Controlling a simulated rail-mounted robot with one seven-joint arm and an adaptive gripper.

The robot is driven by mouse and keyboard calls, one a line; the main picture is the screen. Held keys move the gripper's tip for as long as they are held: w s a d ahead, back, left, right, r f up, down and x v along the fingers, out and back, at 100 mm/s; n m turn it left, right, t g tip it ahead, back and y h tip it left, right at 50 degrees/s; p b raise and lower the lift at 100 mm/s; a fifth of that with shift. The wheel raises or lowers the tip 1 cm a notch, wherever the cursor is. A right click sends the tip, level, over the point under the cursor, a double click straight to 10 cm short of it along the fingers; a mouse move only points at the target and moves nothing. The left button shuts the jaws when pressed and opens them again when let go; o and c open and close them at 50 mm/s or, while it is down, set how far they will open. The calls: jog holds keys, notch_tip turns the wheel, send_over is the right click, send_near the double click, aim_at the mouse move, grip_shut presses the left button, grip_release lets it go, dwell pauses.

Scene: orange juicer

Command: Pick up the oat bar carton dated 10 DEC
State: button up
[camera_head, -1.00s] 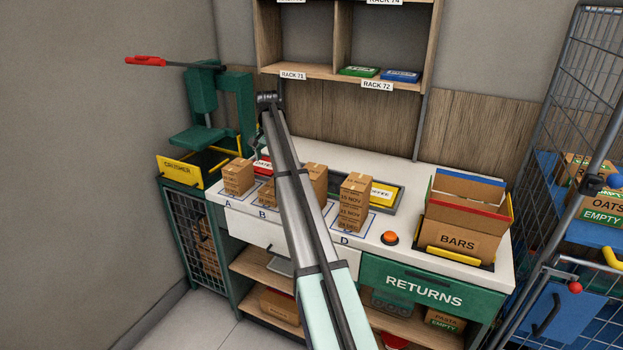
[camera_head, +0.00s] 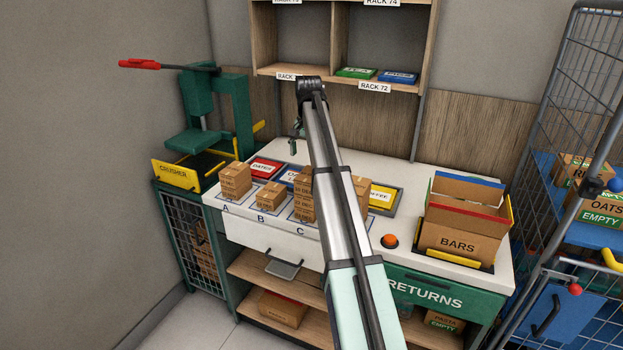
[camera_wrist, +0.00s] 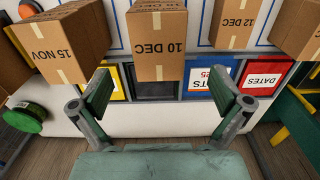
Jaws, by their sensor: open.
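In the wrist view, a brown carton printed "10 DEC" (camera_wrist: 157,44) stands ahead, centred between the fingers of my gripper (camera_wrist: 162,84). The gripper is open and empty, with the carton beyond its fingertips. A "15 NOV" carton (camera_wrist: 62,42) is to its left and a "12 DEC" carton (camera_wrist: 240,22) to its right. In the head view, my gripper (camera_head: 296,138) hangs over the back of the counter, behind the carton stacks. The stack at C (camera_head: 303,200) stands just left of my arm. The stack at D (camera_head: 362,192) is mostly hidden by my arm.
Cartons also stand at A (camera_head: 235,179) and B (camera_head: 269,195). Behind them are a red tray (camera_head: 264,167) and a yellow tray (camera_head: 381,196). The BARS box (camera_head: 456,245) and orange button (camera_head: 390,241) are to the right. A rack shelf (camera_head: 340,80) hangs above.

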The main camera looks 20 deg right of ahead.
aim_at(310, 175)
notch_tip(310, 175, down, 5)
jog(key=shift+r+p, duration=0.15)
jog(key=shift+p, duration=0.35)
jog(key=shift+d+f+p, duration=0.15)
jog(key=shift+f+p, duration=0.45)
jog(key=shift+f, duration=0.75)
jog(key=shift+d+f+p, duration=0.1)
jog(key=shift+f+p, duration=0.5)
jog(key=shift+f, duration=0.7)
jog(key=c, duration=1.2)
